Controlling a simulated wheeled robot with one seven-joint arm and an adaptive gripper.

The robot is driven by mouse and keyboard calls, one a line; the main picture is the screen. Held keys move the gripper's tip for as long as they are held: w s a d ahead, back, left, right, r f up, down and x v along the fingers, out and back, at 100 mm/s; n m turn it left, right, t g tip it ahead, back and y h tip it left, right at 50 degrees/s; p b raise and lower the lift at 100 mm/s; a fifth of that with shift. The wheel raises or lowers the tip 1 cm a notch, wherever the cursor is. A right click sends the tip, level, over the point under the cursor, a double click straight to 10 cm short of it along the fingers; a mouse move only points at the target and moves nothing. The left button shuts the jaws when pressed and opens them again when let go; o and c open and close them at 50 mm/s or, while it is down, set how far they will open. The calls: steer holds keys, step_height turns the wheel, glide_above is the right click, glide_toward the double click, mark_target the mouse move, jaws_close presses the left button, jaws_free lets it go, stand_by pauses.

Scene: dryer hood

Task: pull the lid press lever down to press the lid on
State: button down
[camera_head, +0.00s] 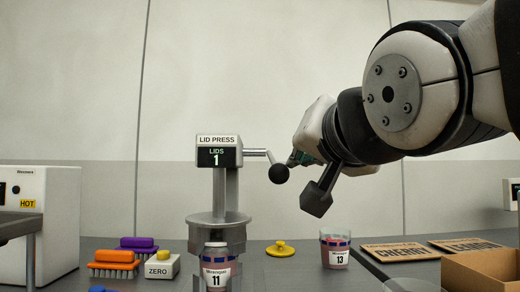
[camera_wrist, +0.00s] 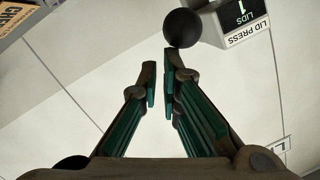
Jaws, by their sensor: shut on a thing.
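The lid press (camera_head: 219,157) stands mid-picture, with a display reading LIDS 1. Its lever (camera_head: 257,152) sticks out to the right and ends in a black ball knob (camera_head: 278,173). My gripper (camera_head: 293,161) is at the knob from the right, shut on the lever's knob end. In the wrist view, the knob (camera_wrist: 182,28) shows just beyond my fingertips (camera_wrist: 161,62), which have a narrow gap; the exact contact is hard to see. A cup labelled 11 (camera_head: 215,277) stands at the foot of the press. Whether a lid sits on it is unclear.
A yellow lid (camera_head: 281,249) and a cup labelled 13 (camera_head: 335,252) are on the counter to the right. Orange (camera_head: 113,265) and purple brushes and a ZERO block (camera_head: 162,266) lie left. A cardboard box (camera_head: 482,270) is at the right edge.

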steer(key=s+d+r+p, duration=0.2)
steer(key=s+r, duration=0.2)
steer(key=s, duration=0.6)
steer(key=shift+d+r+p, duration=0.2)
steer(key=shift+r+p, duration=0.1)
steer(key=s+d+f+n+g+h, duration=0.1)
steer(key=d+f+g, duration=0.25)
steer(key=f, duration=0.75)
steer(key=s+d+f+g+h, duration=0.15)
steer(key=f+g, duration=0.25)
steer(key=f, duration=0.6)
steer(key=s+d+f+n+g, duration=0.35)
steer(key=s+f+g, duration=0.55)
steer(key=s+f, duration=0.65)
step_height(320, 180, up, 28)
steer(key=d+t+p, duration=0.1)
steer(key=t+p, duration=0.3)
steer(key=p, duration=2.3)
steer(key=shift+w+r, duration=0.15)
steer(key=shift+w, duration=0.1)
